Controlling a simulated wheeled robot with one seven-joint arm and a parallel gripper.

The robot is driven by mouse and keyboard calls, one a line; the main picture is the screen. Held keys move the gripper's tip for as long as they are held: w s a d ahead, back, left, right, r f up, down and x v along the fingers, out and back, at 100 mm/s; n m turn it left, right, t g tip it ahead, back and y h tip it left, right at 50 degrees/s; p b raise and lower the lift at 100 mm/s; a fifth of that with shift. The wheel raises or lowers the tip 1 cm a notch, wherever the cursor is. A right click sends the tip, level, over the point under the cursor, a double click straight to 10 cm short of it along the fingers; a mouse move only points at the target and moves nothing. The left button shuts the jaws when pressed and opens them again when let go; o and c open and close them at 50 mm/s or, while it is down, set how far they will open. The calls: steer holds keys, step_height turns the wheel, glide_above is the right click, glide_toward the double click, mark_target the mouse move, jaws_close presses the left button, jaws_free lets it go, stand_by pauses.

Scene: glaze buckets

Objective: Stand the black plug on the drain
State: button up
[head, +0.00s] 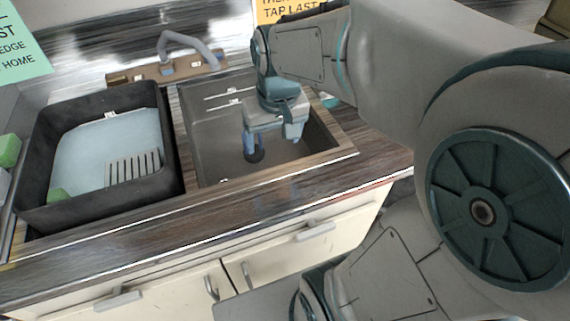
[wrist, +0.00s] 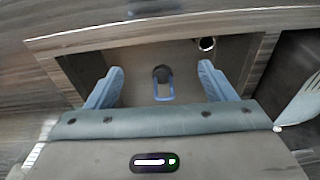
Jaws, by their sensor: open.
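The black plug (wrist: 162,73) is a small dark round piece with a blue loop handle. It sits on the floor of the right-hand basin (head: 207,130), apart from the drain. In the wrist view the drain (wrist: 206,44) is a small metal ring with a dark middle, above and right of the plug. In the head view the plug (head: 254,156) shows dark beside a fingertip, and the drain is hard to make out. My gripper (head: 271,140) is open and reaches down into the basin. Its fingers (wrist: 160,88) stand either side of the loop, holding nothing.
A dark tub (head: 32,150) with pale blue inside and a slatted grille stands left of the basin. A tap (head: 190,45) is behind. Wooden basin rims (head: 290,168) surround my gripper. Green blocks (head: 9,150) lie at the far left.

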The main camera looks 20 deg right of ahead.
steer(key=shift+t, duration=0.6)
steer(key=s, duration=0.2)
steer(key=s+f, duration=0.1)
steer(key=s, duration=0.4)
steer(key=shift+s+a+f, duration=0.1)
steer(key=shift+s+f, duration=0.1)
steer(key=shift+f, duration=0.1)
